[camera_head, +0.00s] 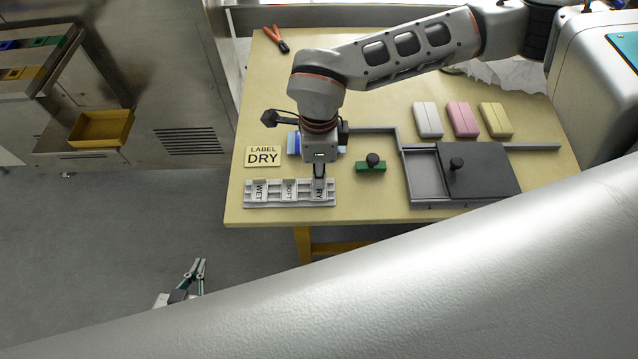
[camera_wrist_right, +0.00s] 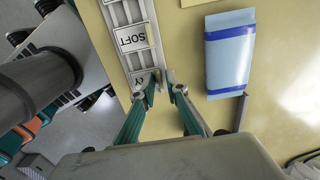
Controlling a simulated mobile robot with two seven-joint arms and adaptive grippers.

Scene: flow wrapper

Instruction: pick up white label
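A pale rack (camera_head: 247,203) at the table's front left holds white labels: WET (camera_head: 259,190), SOFT (camera_head: 289,190) and one at its right end (camera_head: 320,194), partly covered, with "RY" readable. The rack (camera_wrist_right: 112,14) and the SOFT label (camera_wrist_right: 131,38) also show in the right wrist view. My right gripper (camera_head: 319,181) points down at the right-end label. In the right wrist view its fingertips (camera_wrist_right: 163,76) are a little apart, beside that label (camera_wrist_right: 139,79), with nothing seen between them. My left gripper (camera_head: 200,262) is low in front of the table, open and empty.
A yellow sign reading LABEL DRY (camera_head: 263,156) lies behind the rack. A green block with a black knob (camera_head: 370,166), a grey sliding-lid fixture (camera_head: 425,181) and white, pink and yellow blocks (camera_head: 462,119) stand further right.

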